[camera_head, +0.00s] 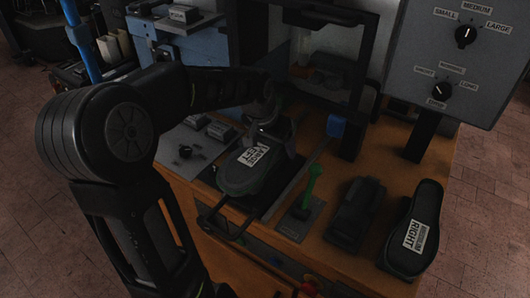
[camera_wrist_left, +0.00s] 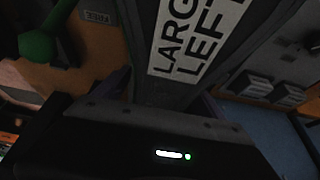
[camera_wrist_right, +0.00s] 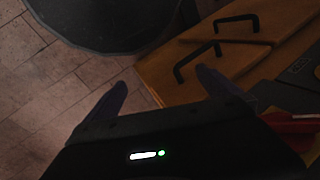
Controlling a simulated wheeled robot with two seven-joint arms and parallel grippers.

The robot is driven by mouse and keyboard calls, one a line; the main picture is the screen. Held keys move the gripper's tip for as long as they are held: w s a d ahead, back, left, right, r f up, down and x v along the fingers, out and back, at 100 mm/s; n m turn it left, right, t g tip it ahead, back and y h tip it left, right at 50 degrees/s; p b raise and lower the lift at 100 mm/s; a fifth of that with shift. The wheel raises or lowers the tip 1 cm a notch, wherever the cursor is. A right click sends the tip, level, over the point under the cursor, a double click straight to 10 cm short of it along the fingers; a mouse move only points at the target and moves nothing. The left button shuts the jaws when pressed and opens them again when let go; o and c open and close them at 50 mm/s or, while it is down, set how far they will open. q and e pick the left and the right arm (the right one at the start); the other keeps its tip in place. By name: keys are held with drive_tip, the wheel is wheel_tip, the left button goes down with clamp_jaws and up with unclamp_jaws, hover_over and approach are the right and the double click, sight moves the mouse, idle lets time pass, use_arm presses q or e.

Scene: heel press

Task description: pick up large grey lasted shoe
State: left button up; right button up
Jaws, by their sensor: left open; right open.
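The large grey shoe (camera_head: 238,178), with a white "LARGE LEFT" label, lies on the bench in front of the press frame. It fills the upper middle of the left wrist view (camera_wrist_left: 185,92), its label close to the camera. My left gripper (camera_head: 270,122) is at the far end of the shoe, and its open fingers (camera_wrist_left: 165,95) appear on either side of it. I cannot tell whether they touch it. Part of the shoe's far end is hidden by the gripper. My right gripper (camera_wrist_right: 163,82) is open and empty, away from the shoe, beside a cabinet front.
A green lever (camera_head: 312,183) stands right of the shoe. Further right are a dark block-like object (camera_head: 355,215) and a shoe labelled "MEDIUM RIGHT" (camera_head: 427,212). The press frame (camera_head: 358,110) and dial panel (camera_head: 440,65) rise behind. Handles (camera_wrist_right: 195,62) project near my right gripper.

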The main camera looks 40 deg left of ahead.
use_arm(q)
drive_tip(key=shift+c, duration=0.4)
drive_tip(key=shift+r, duration=0.1)
clamp_jaws()
idle(0.5)
